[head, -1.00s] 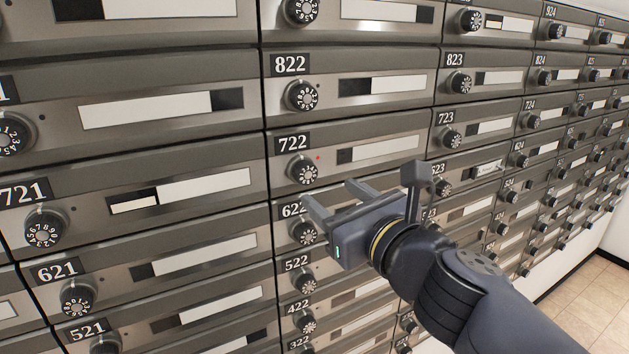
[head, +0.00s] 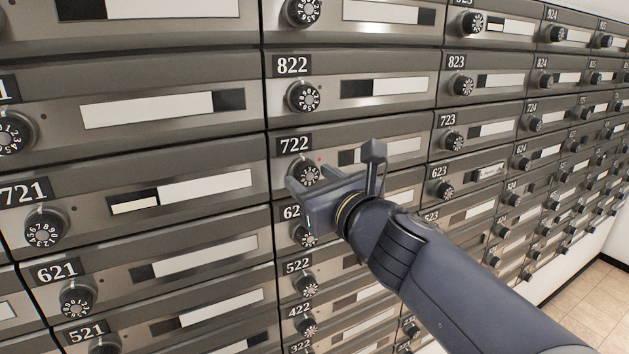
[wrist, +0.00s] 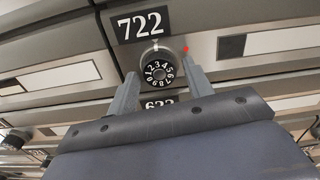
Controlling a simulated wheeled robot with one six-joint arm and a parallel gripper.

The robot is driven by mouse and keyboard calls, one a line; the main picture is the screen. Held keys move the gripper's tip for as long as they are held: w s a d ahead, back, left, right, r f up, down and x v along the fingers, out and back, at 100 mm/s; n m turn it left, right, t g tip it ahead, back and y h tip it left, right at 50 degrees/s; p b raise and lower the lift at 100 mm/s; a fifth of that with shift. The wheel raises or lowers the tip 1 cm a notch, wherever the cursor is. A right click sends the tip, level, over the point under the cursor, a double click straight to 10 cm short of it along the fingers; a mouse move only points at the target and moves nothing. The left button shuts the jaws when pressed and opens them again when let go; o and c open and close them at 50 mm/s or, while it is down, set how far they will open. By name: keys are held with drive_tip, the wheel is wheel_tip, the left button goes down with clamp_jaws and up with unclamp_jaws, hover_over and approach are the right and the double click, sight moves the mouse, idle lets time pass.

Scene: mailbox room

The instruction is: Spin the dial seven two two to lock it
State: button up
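The dial of mailbox 722 (wrist: 157,70) is a round black knob with white numbers, below its number plate (wrist: 143,24). A small red light (wrist: 186,50) shows to the right of the dial in the wrist view. In the head view the dial (head: 303,174) is partly hidden by my gripper. My gripper (head: 310,178) is open in front of the dial. In the wrist view its fingers (wrist: 160,85) stand on either side of the dial's lower part, with a gap visible. I cannot tell whether either finger touches it.
Dial 822 (head: 302,97) is above, and dial 622 (head: 305,235) is just below, partly covered by my gripper. Dial 723 (head: 452,140) is to the right and dial 721 (head: 43,230) to the left. Tiled floor (head: 585,310) shows at the lower right.

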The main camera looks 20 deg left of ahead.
drive_tip(key=c, duration=0.8)
